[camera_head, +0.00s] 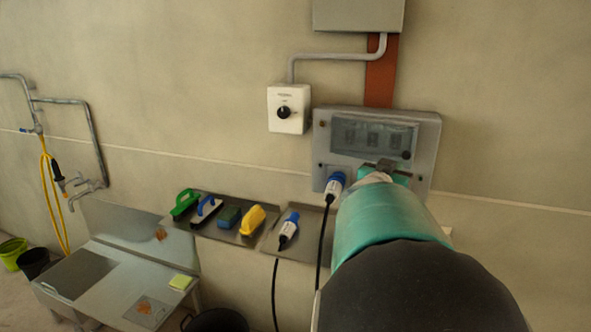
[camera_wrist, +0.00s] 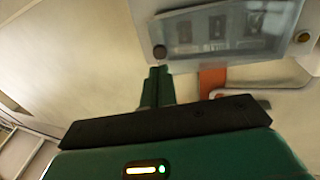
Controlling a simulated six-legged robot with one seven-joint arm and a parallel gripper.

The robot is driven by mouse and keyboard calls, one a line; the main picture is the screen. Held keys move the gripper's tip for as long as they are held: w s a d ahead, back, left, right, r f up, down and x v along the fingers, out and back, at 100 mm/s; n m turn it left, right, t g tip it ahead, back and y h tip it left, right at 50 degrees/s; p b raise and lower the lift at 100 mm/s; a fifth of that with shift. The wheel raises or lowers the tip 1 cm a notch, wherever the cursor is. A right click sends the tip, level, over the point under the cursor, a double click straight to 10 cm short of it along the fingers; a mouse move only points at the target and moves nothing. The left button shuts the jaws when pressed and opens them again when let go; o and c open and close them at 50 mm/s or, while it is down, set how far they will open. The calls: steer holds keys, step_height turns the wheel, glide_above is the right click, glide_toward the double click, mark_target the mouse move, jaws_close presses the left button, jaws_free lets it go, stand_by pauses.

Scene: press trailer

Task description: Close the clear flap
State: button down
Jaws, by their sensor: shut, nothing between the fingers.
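The clear flap (camera_head: 372,137) is a smoky see-through cover with a dark knob at its lower right corner, on the grey wall box (camera_head: 435,125). It lies over, or close to, the box's window; I cannot tell whether a small gap is left. In the wrist view the flap (camera_wrist: 225,32) is at the top, with its dark knob (camera_wrist: 160,52) just beyond my fingertips. My gripper (camera_head: 384,166) is shut and empty, just below the flap's lower edge near the knob. My gripper also shows in the wrist view (camera_wrist: 158,72). Whether the fingertips touch the flap is unclear.
A blue plug (camera_head: 336,184) with a black cable sits at the box's lower left. A white switch box (camera_head: 288,109) is on the wall to the left. Shelves with brushes and another plug (camera_head: 289,228) are below. A sink bench (camera_head: 120,285) stands lower left.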

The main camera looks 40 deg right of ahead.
mark_target(405, 156)
steer(key=d, duration=0.3)
steer(key=w+d, duration=0.1)
steer(key=d, duration=0.1)
steer(key=shift+w+d, duration=0.1)
steer(key=shift+d, duration=0.3)
steer(key=shift+r, duration=0.1)
